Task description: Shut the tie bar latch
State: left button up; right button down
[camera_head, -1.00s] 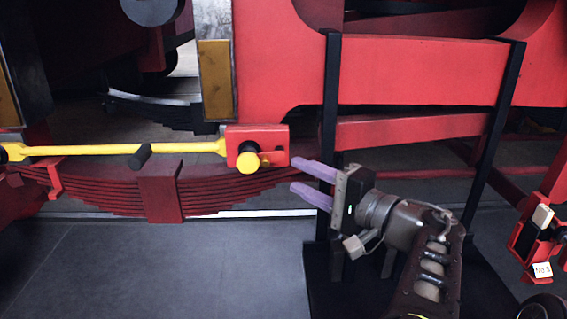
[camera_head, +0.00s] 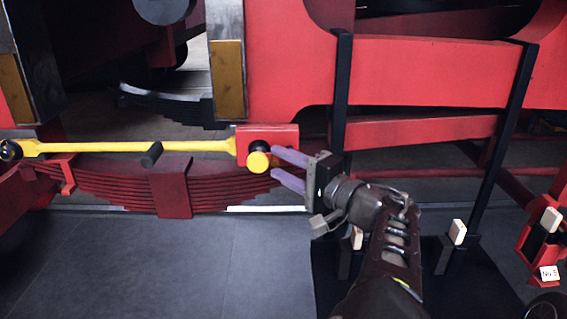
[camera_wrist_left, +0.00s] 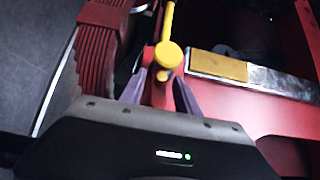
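The yellow tie bar (camera_head: 120,148) runs level across the left of the head view, with a short black handle (camera_head: 152,154) near its middle. Its right end meets a red bracket (camera_head: 285,136). A round yellow knob (camera_head: 258,162), apparently part of the latch, stands out from the bracket's front. It also shows in the left wrist view (camera_wrist_left: 168,54). My left gripper (camera_head: 274,163) points its two purple fingers at the bracket, just right of the knob. The fingers are apart with nothing held; contact with the knob cannot be told. My right gripper is out of view.
A red leaf spring (camera_head: 110,187) lies below the bar. A black stand (camera_head: 495,135) with upright posts rises behind my left arm. A red fixture with a "No.5" tag (camera_head: 549,273) is at far right. The grey floor (camera_head: 150,265) at front left is clear.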

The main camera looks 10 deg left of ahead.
pick_arm(q)
jog(key=shift+c, duration=0.2)
grip_shut()
jog(key=shift+r+m+t+y+b, duration=0.1)
jog(key=shift+m+t+y+b, duration=0.2)
jog(key=shift+m+y+b, duration=0.3)
jog(key=shift+o, duration=0.2)
grip_release()
